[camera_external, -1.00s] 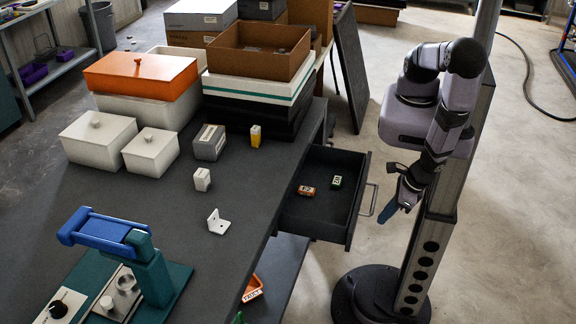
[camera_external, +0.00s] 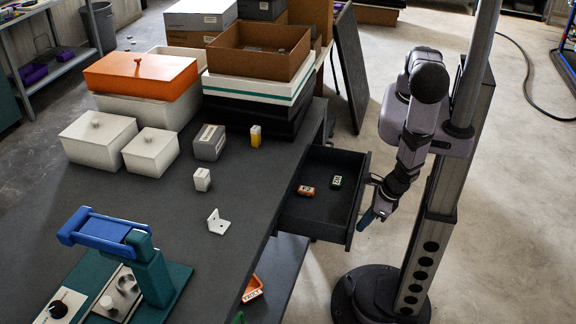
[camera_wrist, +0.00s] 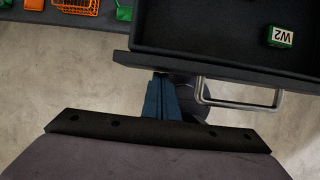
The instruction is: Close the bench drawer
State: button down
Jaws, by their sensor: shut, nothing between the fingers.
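The bench drawer (camera_external: 318,216) stands pulled out from the right side of the dark bench (camera_external: 200,262). It holds an orange labelled block (camera_external: 306,191) and a green labelled block (camera_external: 336,182). My gripper (camera_external: 367,219) is shut and empty, outside the drawer by its front. In the wrist view its blue fingers (camera_wrist: 163,98) lie beside the left end of the metal drawer handle (camera_wrist: 240,104), close to the drawer front (camera_wrist: 210,68). I cannot tell whether they touch. The green block (camera_wrist: 278,37) shows inside the drawer. In the external view the handle is mostly hidden by my gripper.
On the bench stand an orange-lidded box (camera_external: 140,75), white lidded boxes (camera_external: 152,152), a brown tray (camera_external: 258,50) and a blue-and-green device (camera_external: 150,262). An orange bin (camera_external: 252,289) sits on the lower shelf. The floor right of the drawer is clear apart from my base.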

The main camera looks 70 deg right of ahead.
jog(key=shift+w, duration=0.15)
jog(key=w+p, duration=0.2)
jog(key=w, duration=1.6)
